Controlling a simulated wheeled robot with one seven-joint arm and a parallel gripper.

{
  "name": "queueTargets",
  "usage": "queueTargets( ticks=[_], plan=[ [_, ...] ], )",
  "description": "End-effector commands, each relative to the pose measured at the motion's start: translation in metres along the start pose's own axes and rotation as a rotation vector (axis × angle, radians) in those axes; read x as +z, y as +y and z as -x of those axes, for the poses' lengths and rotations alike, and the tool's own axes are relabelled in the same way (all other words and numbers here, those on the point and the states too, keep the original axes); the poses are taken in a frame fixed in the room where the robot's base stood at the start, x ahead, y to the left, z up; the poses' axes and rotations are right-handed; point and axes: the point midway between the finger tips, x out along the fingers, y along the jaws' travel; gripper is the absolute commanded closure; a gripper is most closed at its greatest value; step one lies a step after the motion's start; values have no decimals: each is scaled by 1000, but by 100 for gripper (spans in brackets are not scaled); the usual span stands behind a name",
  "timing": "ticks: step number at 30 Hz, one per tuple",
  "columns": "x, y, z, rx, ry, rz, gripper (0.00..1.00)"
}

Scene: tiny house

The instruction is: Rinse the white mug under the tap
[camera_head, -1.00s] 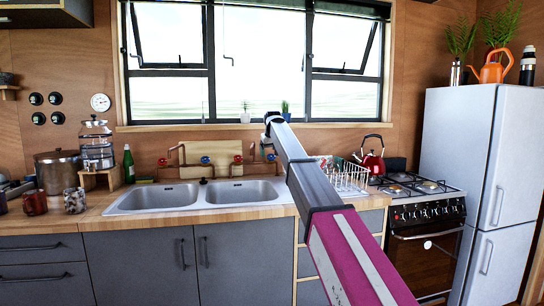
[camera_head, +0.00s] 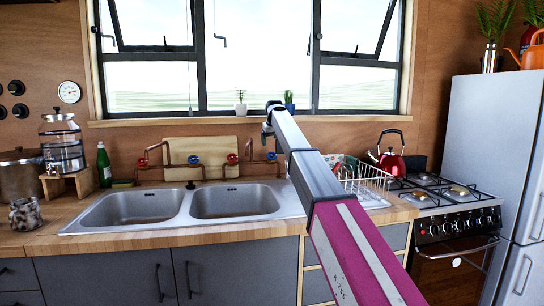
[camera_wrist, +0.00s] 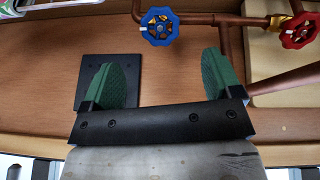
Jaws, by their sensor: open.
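Copper tap pipes (camera_head: 155,149) with a blue valve (camera_head: 193,159) and red valves (camera_head: 232,158) are on the wall behind the double sink (camera_head: 130,208). My gripper (camera_wrist: 163,78) is open and empty, with green finger pads apart in the wrist view. That view also shows the blue valve (camera_wrist: 160,27) and a red valve (camera_wrist: 299,31) beyond the fingers. In the head view my arm reaches over the right of the sink; its fingers are not clearly visible.
A dish rack (camera_head: 364,183), a red kettle (camera_head: 388,158) and a stove (camera_head: 448,205) are to the right. A green bottle (camera_head: 104,165), a glass dispenser (camera_head: 62,143) and a large pot (camera_head: 18,178) stand at the left. Both basins look empty.

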Motion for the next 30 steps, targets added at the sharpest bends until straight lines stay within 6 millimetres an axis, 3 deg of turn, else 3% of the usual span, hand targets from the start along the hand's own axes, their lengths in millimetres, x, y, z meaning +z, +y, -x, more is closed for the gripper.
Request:
queueTargets(
  ticks=[9,15,28,29,30],
  plan=[
    [0,0,-57,0,-1,0,16],
    [0,0,-81,0,0,0,16],
    [0,0,-90,0,0,0,16],
    [0,0,-90,0,0,0,22],
    [0,0,-90,0,0,0,35]
  ],
)
